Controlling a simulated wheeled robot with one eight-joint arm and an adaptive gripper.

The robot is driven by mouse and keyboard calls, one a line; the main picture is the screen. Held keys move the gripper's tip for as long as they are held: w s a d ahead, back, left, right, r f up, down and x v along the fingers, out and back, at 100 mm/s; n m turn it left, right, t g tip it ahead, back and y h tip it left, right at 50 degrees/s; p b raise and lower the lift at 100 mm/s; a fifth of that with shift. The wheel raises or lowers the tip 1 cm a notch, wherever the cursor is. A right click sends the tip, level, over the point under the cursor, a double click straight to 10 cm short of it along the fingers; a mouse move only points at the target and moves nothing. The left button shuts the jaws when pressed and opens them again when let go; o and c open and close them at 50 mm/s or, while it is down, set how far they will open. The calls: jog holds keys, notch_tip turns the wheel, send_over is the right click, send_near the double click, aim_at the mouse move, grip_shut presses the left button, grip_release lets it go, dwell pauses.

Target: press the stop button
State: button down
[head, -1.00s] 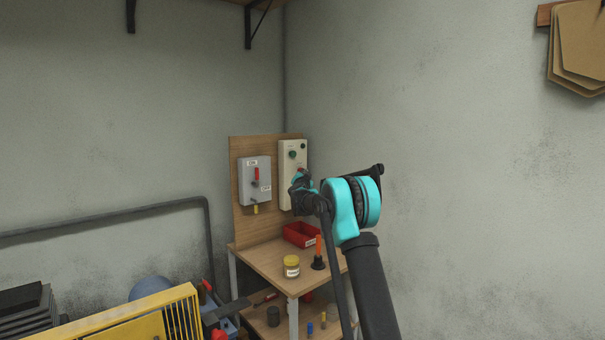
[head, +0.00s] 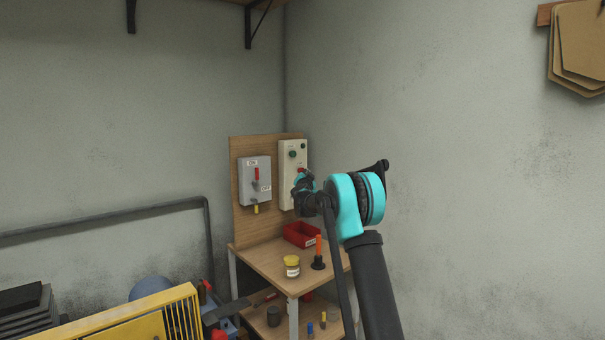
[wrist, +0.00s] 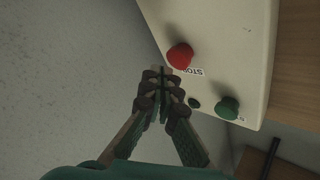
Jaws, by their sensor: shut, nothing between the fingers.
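The stop button is a red round knob (wrist: 180,56) on a cream control box (wrist: 225,50), with the word STOP printed beside it in the wrist view. In the head view the cream box (head: 287,185) hangs on a wooden board, and a bit of the red button (head: 301,170) shows just above my gripper. My gripper (wrist: 160,76) is shut and empty. In the wrist view its fingertips appear just below and left of the red button; whether they touch it I cannot tell. A green button (wrist: 228,106) and a small dark knob (wrist: 194,103) sit on the same box.
A grey switch box (head: 254,180) with a red lever is left of the cream box. Below, a small wooden table (head: 262,256) holds a red bin (head: 300,234), a yellow-lidded jar (head: 291,266) and an orange-handled tool (head: 318,252).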

jog(key=shift+d, duration=0.1)
jog(key=s+d, duration=0.1)
jog(key=s, duration=0.1)
jog(key=s+d, duration=0.1)
jog(key=s, duration=0.1)
jog(key=shift+d, duration=0.4)
jog(key=s+a+f+n+g+y, duration=0.2)
jog(key=s+f+n, duration=0.15)
jog(key=s, duration=0.55)
jog(key=s+a+f+n+g+y, duration=0.2)
jog(key=s+f+y, duration=0.15)
jog(key=s, duration=0.45)
jog(key=s+a+f+n+g+y, duration=0.1)
jog(key=s+f+n+g, duration=0.2)
jog(key=s, duration=0.6)
jog(key=s+d+f+g+h, duration=0.1)
jog(key=s+d+f+g, duration=0.1)
jog(key=s+f, duration=0.6)
jog(key=s+d+f+g+h, duration=0.1)
jog(key=s+d+f+g, duration=0.2)
jog(key=s+f, duration=0.6)
jog(key=s+d+f+g+h, duration=0.1)
jog(key=s+d+f+g, duration=0.2)
jog(key=s, duration=2.1)
notch_tip(320, 180, down, 6)
jog(key=shift+s+d+r+n, duration=0.25)
jog(key=shift+s+n, duration=0.05)
jog(key=shift+n, duration=0.05)
